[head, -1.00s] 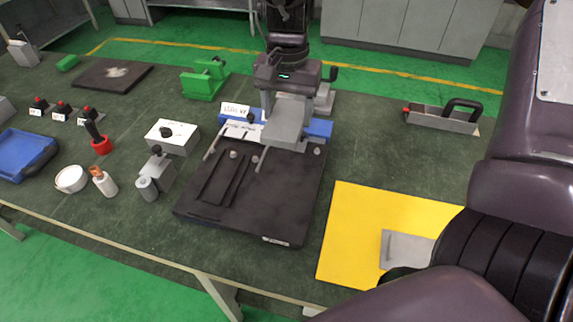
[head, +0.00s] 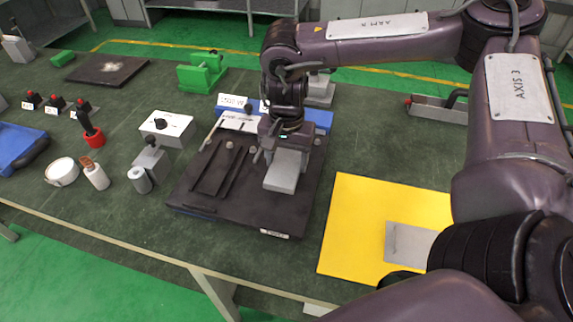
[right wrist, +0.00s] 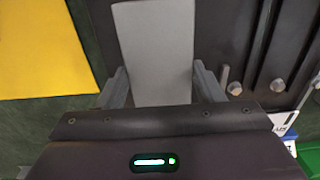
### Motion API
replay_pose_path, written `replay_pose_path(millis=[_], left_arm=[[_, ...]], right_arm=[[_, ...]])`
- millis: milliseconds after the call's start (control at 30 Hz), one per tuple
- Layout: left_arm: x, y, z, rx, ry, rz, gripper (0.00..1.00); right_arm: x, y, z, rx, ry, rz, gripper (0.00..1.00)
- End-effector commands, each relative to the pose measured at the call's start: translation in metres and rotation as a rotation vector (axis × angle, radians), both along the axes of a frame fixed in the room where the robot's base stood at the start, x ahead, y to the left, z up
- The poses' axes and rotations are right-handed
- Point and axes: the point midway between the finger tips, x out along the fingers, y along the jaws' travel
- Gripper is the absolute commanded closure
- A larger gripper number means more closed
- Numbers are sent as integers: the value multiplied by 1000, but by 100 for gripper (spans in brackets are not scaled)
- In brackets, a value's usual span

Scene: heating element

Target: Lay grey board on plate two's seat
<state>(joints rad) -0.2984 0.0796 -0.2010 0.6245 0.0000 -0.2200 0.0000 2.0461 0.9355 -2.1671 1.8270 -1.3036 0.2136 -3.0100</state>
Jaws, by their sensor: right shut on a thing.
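My right gripper (head: 284,147) is shut on a grey board (head: 287,172), which juts forward over the right part of a dark plate (head: 225,205). The right wrist view also shows the board (right wrist: 155,50) between the two fingers (right wrist: 155,85), with the dark plate under it. Raised dark strips (head: 222,170) mark a narrow recess on the plate's left part, left of the board. I cannot tell whether the board touches the plate. A small label (head: 275,234) is on the plate's front edge, too small to read. My left gripper is out of view.
A yellow mat (head: 350,225) with another grey piece (head: 408,243) lies to the right. Round knobs stand on the plate near the gripper. A blue part (head: 318,119) with white labels is behind. A grey fixture (head: 148,165) and a white box (head: 166,129) stand left.

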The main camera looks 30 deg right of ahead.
Motion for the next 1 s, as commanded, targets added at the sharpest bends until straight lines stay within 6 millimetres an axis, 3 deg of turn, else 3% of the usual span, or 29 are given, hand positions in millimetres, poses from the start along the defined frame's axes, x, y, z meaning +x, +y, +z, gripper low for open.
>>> replay_pose_path(millis=[133,500,533,667,1000], left_arm=[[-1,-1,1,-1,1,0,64],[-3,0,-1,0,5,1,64],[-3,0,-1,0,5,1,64],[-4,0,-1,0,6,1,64],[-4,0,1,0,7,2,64]], right_arm=[[-1,0,-21,-1,3,0,62],[0,0,-26,-1,1,1,62],[0,0,-25,-1,1,1,36],[0,0,-25,-1,1,1,19],[0,0,-22,0,0,1,17]])
